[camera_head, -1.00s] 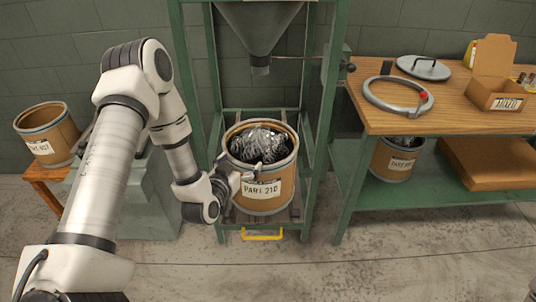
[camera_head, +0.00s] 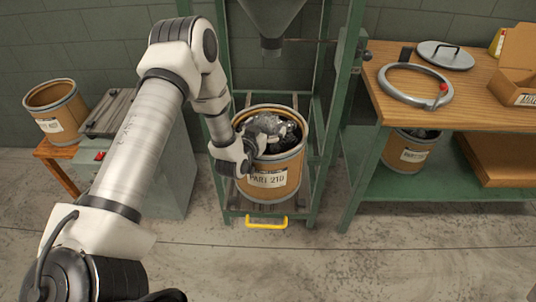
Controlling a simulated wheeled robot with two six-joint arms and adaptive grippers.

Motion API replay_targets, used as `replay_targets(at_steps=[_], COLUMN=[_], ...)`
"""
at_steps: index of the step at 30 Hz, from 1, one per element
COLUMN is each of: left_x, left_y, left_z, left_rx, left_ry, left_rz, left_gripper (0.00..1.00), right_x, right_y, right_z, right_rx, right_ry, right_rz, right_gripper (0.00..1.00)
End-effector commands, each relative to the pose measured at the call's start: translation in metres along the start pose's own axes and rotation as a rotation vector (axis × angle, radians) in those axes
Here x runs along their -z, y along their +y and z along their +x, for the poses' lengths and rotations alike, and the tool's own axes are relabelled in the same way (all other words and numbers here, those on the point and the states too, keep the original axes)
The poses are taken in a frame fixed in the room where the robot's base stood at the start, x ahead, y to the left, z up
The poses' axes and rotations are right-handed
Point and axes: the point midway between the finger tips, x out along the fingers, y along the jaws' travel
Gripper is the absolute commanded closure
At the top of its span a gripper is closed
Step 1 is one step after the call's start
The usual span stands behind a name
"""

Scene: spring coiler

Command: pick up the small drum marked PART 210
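The small drum marked PART 210 (camera_head: 283,183) is a tan drum with grey metal bands. It stands upright in the green frame below the hopper, open at the top, with dark and silvery coiled pieces and crumpled clear plastic inside. My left gripper (camera_head: 256,143) is at the drum's left front rim, overlapping it in the picture. Its fingers are small and partly lost against the drum's contents, so I cannot tell whether they grip the rim. My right gripper is not in view.
A grey hopper (camera_head: 272,20) hangs above the drum between green posts. A yellow handle (camera_head: 266,222) sticks out at the frame's base. The wooden bench (camera_head: 470,110) holds a clamp ring (camera_head: 385,85) and a lid (camera_head: 446,54). Other drums stand left (camera_head: 70,115) and under the bench (camera_head: 400,165).

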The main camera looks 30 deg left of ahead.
Motion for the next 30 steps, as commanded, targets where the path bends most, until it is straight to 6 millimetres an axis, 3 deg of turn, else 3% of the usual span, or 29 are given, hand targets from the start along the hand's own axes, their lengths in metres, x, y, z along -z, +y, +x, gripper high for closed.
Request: replay_targets(at_steps=[1, 6, 7, 17, 30], left_x=[0.0, 0.0, 0.003, 0.005, 0.033], left_y=[0.0, 0.0, 0.0, 0.0, 0.0], left_z=[0.0, 0.0, 0.001, 0.0, -0.006], left_rx=[0.0, 0.0, 0.0, 0.0, 0.001], left_ry=[0.0, 0.0, 0.007, 0.007, 0.008], left_rz=[0.0, 0.0, 0.001, 0.001, 0.0], left_gripper=[0.14, 0.74, 0.8, 0.8, 0.8], right_x=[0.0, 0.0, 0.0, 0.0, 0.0], right_y=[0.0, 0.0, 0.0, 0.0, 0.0], right_z=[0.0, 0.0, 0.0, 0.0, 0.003], right_rx=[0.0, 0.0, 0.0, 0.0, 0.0], right_ry=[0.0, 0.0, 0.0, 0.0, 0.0], right_rz=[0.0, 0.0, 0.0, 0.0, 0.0], right_gripper=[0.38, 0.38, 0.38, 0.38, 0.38])
